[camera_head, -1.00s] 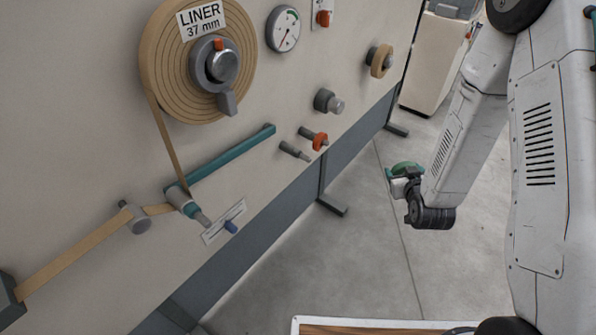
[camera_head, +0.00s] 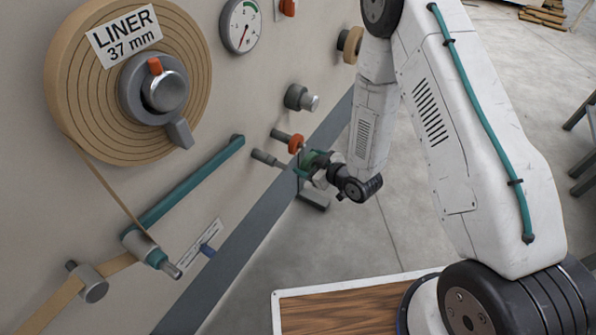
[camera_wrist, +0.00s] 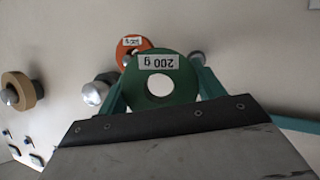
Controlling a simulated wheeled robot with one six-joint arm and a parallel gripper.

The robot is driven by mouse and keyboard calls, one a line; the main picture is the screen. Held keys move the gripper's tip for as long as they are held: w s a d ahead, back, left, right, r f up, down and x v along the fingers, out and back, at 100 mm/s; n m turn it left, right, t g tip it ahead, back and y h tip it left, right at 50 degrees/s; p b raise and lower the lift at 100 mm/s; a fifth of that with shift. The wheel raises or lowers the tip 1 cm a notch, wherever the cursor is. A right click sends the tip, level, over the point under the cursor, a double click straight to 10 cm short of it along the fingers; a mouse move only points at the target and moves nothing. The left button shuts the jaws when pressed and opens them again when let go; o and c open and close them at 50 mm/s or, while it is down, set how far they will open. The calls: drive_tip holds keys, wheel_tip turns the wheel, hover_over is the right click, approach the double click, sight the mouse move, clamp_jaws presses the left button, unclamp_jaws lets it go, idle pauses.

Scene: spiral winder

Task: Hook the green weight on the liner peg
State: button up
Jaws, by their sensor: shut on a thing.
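My gripper (camera_wrist: 160,92) is shut on the green weight (camera_wrist: 137,86), a ring with an upside-down "200 g" label, held between teal fingers in the wrist view. In the head view the green weight (camera_head: 312,158) and my gripper (camera_head: 318,166) are small, close to the panel's lower edge, near two pegs. The upper peg (camera_head: 279,135) carries an orange weight (camera_head: 296,144); the lower peg (camera_head: 266,158) looks bare. The teal lever (camera_head: 195,182) below the liner roll (camera_head: 62,95) ends in a roller with a bare protruding tip (camera_head: 172,270). Which peg is the liner peg is unclear.
The orange weight (camera_wrist: 124,50) also shows behind the green one in the wrist view. A grey knob (camera_head: 300,97), a gauge (camera_head: 241,26) and a tan roll (camera_head: 350,44) stand out from the panel.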

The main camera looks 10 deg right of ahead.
sight(277, 165)
drive_tip(key=shift+w+a+f+n+g+y, duration=0.25)
drive_tip(key=shift+w+a+f+n+y, duration=0.15)
drive_tip(key=shift+a, duration=1.2)
drive_tip(key=shift+w+a+f+n+g+y, duration=0.3)
drive_tip(key=shift+w+a, duration=0.2)
drive_tip(key=shift+a, duration=1.15)
drive_tip(key=shift+w+a+f+n+g+y, duration=0.3)
drive_tip(key=shift+w+a+f+y, duration=0.15)
drive_tip(key=shift+a, duration=1.15)
drive_tip(key=shift+w+a+f, duration=0.1)
drive_tip(key=shift+f, duration=0.1)
drive_tip(key=o, duration=1.8)
